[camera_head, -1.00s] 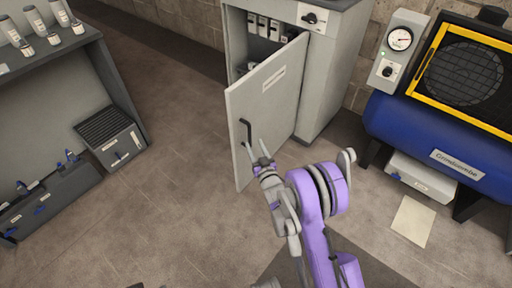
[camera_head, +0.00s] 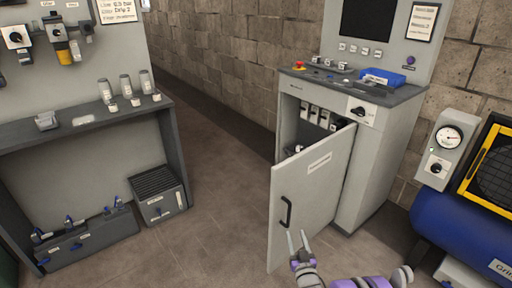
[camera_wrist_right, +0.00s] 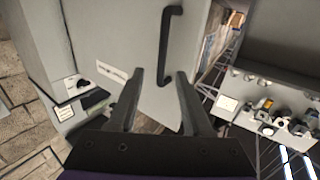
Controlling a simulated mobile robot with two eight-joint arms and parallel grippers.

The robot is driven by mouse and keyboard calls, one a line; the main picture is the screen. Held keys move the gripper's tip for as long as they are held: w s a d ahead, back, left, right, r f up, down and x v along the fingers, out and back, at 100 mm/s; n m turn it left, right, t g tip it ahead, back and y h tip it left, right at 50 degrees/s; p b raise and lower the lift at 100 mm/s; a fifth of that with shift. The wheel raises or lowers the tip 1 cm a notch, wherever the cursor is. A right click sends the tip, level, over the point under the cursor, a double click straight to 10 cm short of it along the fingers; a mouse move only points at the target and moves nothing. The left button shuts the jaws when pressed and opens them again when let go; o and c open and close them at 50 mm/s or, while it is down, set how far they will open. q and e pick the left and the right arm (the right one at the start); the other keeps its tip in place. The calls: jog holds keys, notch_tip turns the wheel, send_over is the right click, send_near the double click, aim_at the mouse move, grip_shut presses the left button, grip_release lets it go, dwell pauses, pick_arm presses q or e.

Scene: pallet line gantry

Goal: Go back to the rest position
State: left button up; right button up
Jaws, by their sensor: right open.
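My right gripper (camera_head: 298,244) is open and empty. In the head view it is low in the middle, just in front of the grey cabinet door (camera_head: 310,190), with its fingertips just below the black door handle (camera_head: 286,212). In the right wrist view the two dark fingers (camera_wrist_right: 157,100) are spread apart, and the handle (camera_wrist_right: 169,42) lies beyond them, not between them. The door stands ajar and shows switches inside the cabinet (camera_head: 375,165). My left gripper is not in view.
A grey workbench (camera_head: 85,125) with several small bottles stands at the left, with a dark slatted box (camera_head: 160,195) under it. A blue tank (camera_head: 455,230) with a gauge (camera_head: 449,137) stands at the right. The floor (camera_head: 215,190) between bench and cabinet is clear.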

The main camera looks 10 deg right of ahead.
jog(key=s+a+r+g, duration=0.2)
jog(key=s+r+g, duration=0.6)
jog(key=s, duration=0.5)
jog(key=s+a+g+y, duration=0.1)
jog(key=s+a+g, duration=0.15)
jog(key=s, duration=1.05)
jog(key=s+a+g, duration=0.1)
jog(key=s+g, duration=0.2)
jog(key=s, duration=1)
pick_arm(q)
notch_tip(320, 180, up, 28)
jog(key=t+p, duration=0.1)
jog(key=p, duration=2.4)
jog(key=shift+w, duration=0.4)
pick_arm(e)
notch_tip(320, 180, up, 27)
jog(key=shift+w+r+n+t, duration=0.2)
jog(key=shift+w+n+t, duration=0.1)
jog(key=shift+w+t, duration=0.15)
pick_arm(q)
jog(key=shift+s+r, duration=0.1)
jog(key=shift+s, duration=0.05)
pick_arm(e)
jog(key=shift+s, duration=0.15)
